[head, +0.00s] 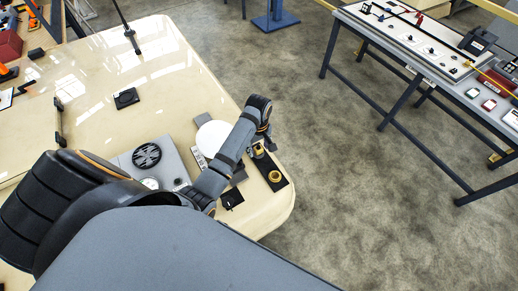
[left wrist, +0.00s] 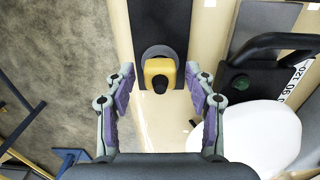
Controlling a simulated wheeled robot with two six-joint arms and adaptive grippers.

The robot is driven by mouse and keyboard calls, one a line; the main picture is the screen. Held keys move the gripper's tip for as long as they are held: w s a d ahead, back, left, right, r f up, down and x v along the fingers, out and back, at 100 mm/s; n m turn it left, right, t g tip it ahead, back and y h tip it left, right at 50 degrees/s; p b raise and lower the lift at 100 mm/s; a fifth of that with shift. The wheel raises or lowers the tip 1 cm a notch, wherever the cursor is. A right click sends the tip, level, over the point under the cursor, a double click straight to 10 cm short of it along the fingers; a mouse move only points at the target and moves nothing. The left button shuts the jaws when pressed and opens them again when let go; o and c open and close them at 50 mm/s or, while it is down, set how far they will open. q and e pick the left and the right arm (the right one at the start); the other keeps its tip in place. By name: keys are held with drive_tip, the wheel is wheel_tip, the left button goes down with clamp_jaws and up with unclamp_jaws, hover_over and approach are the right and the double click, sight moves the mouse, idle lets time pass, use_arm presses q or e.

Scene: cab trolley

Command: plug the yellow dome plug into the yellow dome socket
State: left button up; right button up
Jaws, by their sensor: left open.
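In the head view a yellow piece (head: 258,151) stands on a dark strip near the table's right corner, partly hidden by my left gripper. A second, round yellow piece (head: 275,176) sits on the same strip nearer the corner. In the left wrist view one yellow piece with a black centre (left wrist: 160,68) stands on a grey round base; it looks like the dome plug, but I cannot be sure. My left gripper (head: 262,135) is above that strip, open and empty. In the left wrist view its fingers (left wrist: 160,88) lie either side of the yellow piece, apart from it.
A white disc (head: 213,138) lies left of the gripper; it also shows in the left wrist view (left wrist: 260,135). A grey panel with a black fan grille (head: 147,156) lies further left. Bare floor is right of the table, with another workbench (head: 420,60) beyond.

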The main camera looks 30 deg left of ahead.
sight(258, 148)
use_arm(q)
drive_tip(key=shift+c, duration=0.4)
clamp_jaws()
idle(0.4)
drive_tip(key=shift+r, duration=0.1)
drive_tip(key=shift+w+r, duration=0.1)
drive_tip(key=shift+r, duration=2.8)
